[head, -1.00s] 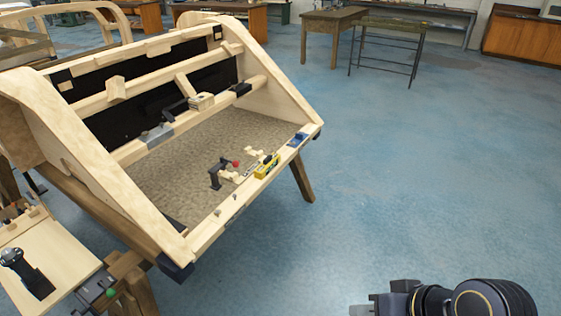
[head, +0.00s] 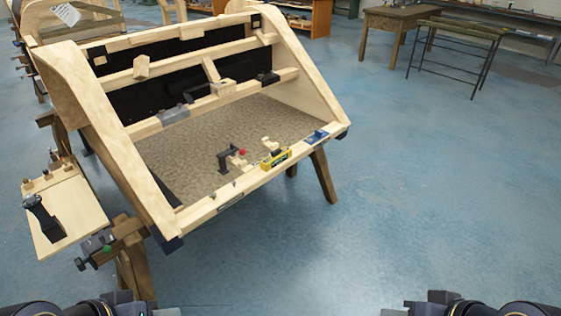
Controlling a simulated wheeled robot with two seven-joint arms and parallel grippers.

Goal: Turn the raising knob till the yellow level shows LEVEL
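The yellow level (head: 275,158) lies on the front rail of the wooden bodyframe (head: 160,200); its reading is too small to tell. Left of it stands a black clamp-like bracket (head: 226,160) with a red knob (head: 241,152). A black screw device with a green-marked knob (head: 107,249) is on the trestle at the frame's front left corner. I cannot tell which knob is the raising knob. My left gripper (head: 135,305) and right gripper (head: 425,303) are at the bottom edge, partly cut off, apart from the frame and knobs. Their finger opening cannot be made out.
A small side board (head: 75,215) with a black tool sits at the left. A blue tool (head: 316,137) lies on the rail's right end. A trestle leg (head: 323,177) stands under the right side. The blue floor in front and to the right is clear.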

